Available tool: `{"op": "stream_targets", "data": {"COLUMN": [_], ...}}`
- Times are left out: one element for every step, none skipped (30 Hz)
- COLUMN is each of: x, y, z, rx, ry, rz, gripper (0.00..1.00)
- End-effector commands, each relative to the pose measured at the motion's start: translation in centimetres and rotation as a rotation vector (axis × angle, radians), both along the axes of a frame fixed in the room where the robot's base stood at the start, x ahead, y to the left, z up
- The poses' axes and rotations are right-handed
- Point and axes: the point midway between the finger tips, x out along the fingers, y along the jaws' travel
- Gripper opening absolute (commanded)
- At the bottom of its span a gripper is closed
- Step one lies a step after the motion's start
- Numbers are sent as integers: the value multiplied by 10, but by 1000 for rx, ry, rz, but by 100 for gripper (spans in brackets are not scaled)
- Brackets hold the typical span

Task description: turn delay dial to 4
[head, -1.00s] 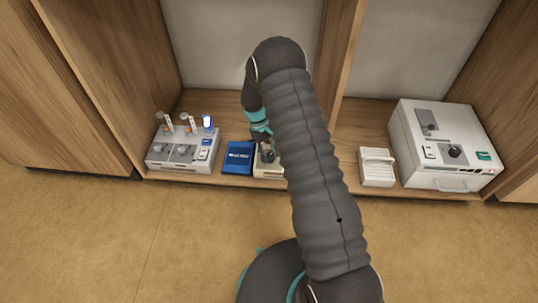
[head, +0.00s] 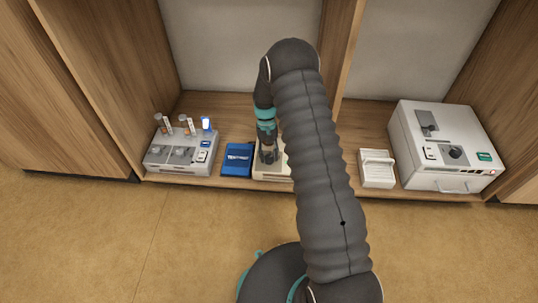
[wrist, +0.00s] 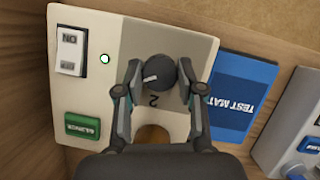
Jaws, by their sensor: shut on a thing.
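The dial (wrist: 160,70) is a dark round knob with a white pointer mark, set on a cream box (wrist: 117,35) in the wrist view. The mark points roughly left in that view. A "2" is printed on the face just below the knob; other numerals are hidden or not readable. My gripper (wrist: 160,75) has one finger on each side of the knob and is shut on it. In the head view, my gripper (head: 269,155) is over the cream box (head: 264,174), which my arm partly hides.
A blue test mat (head: 238,160) and a grey device with vials (head: 182,152) are left; a white rack (head: 377,168) and large white machine (head: 445,145) are right.

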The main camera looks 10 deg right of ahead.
Motion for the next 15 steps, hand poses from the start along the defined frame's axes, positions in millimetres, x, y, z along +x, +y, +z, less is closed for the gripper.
{"op": "stream_targets", "data": {"x": [-1, -1, -1, -1, -1, -1, -1, -1, -1, -1, -1, -1, -1, -1, -1], "y": [0, 0, 0, 0, 0, 0, 0, 0, 0, 0, 0, 0, 0, 0, 0], "z": [-1, -1, -1, -1, -1, -1, -1, -1, -1, -1, -1, -1, -1, -1, -1], "rx": [0, 0, 0, 0, 0, 0, 0, 0, 0, 0, 0, 0, 0, 0, 0], "ry": [4, 4, 4, 4, 4, 4, 4, 4, 4, 3, 3, 3, 3, 3, 2], "rz": [-3, -4, -4, -4, -4, -4, -4, -4, -4, -4, -4, -3, -3, -3, -3], "gripper": [3, 3, 3, 3, 3, 3, 3, 3, 3, 3, 40, 50, 58, 63, 63]}}
